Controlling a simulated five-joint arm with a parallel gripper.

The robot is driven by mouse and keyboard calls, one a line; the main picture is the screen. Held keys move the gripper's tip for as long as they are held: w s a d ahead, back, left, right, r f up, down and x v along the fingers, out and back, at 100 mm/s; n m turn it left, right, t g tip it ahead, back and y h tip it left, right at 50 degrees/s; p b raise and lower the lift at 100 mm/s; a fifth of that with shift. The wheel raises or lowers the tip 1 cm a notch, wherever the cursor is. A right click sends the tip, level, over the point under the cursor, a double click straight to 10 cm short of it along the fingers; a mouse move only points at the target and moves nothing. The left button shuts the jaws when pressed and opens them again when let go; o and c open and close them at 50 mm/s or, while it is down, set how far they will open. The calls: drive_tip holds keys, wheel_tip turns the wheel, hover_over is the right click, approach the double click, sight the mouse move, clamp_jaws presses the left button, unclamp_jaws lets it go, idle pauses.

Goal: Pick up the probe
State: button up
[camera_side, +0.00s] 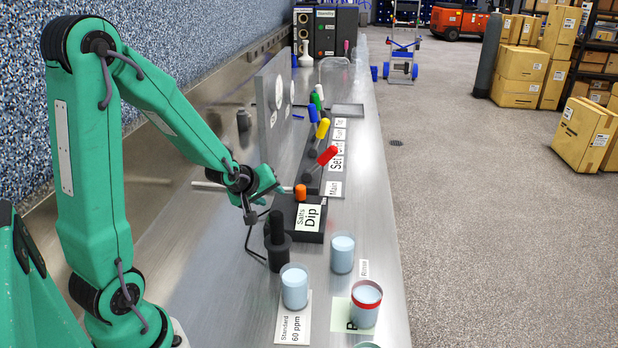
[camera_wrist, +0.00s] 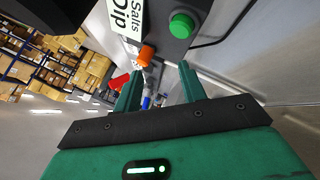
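The probe seems to be the black upright piece (camera_side: 277,228) seated in a round black holder (camera_side: 279,254) in the side view, with a dark cable beside it. It stands on the metal bench, in front of the black box labelled "Salts Dip" (camera_side: 284,213). My gripper (camera_side: 280,188) is behind the probe, close to the box's orange knob (camera_side: 300,192). In the wrist view my gripper (camera_wrist: 160,82) has its two green fingers apart with nothing held between them. I cannot pick out the probe surely in the wrist view.
Cups of pale blue liquid stand near the bench front: one (camera_side: 294,287) on the "Standard 60 ppm" card, one (camera_side: 342,253) beside it, and a red-rimmed one (camera_side: 366,304). Levers with red (camera_side: 327,156), yellow and green handles stand beyond the box. The box's green button (camera_wrist: 181,25) shows in the wrist view.

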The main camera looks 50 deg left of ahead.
drive_tip(key=shift+o, duration=0.9)
drive_tip(key=shift+r, duration=0.15)
wheel_tip(320, 180, up, 12)
drive_tip(key=m+g+h, duration=0.4)
drive_tip(key=m+g, duration=0.4)
drive_tip(key=m, duration=0.6)
hover_over(277, 214)
drive_tip(key=shift+a+f, duration=0.1)
drive_tip(key=shift+f, duration=3.85)
